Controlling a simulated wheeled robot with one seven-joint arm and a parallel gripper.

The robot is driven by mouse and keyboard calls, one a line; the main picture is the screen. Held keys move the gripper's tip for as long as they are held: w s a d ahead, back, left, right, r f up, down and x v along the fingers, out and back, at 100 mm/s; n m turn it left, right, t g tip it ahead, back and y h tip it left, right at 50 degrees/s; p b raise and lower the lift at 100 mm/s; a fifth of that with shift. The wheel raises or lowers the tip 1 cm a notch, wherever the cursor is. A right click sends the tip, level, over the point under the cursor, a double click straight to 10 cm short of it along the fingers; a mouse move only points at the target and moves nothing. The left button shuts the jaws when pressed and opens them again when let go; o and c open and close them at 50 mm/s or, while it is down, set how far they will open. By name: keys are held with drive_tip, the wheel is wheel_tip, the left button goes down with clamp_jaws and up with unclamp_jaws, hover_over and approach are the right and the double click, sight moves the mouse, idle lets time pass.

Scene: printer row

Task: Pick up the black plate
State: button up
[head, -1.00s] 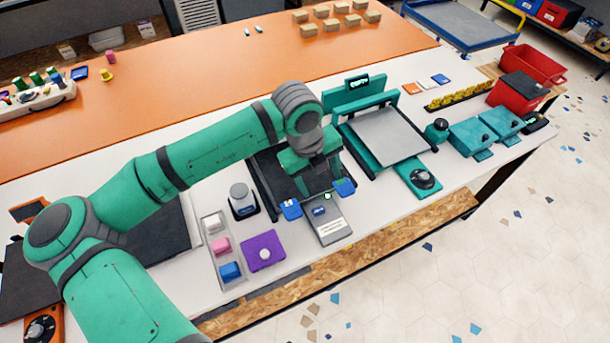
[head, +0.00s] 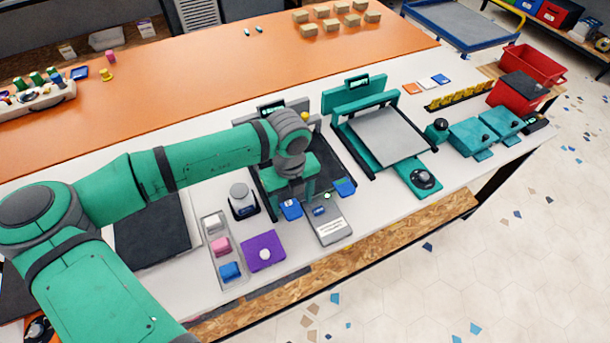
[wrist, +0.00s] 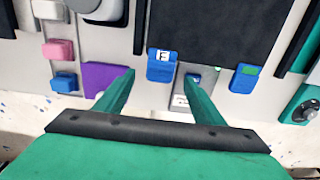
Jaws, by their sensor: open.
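In the wrist view the black plate (wrist: 215,28) fills the top right of centre. A left blue clip (head: 291,209) and a right blue clip (head: 345,187) sit at its front edge; the left blue clip also shows in the wrist view (wrist: 161,66). My gripper (head: 298,195) is above the plate's front left part. In the wrist view my gripper (wrist: 161,77) is open and empty, its fingers apart on either side of the left clip.
A grey box (head: 328,226) is in front of the printer. A purple pad (head: 263,250), a tray of small blocks (head: 211,230) and a round-topped device (head: 242,200) stand left. Another printer (head: 385,137) stands right. Another dark plate (head: 150,235) lies at left.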

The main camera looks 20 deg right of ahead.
sight(293, 211)
drive_tip(key=shift+f, duration=1.75)
clamp_jaws()
drive_tip(key=shift+r, duration=0.1)
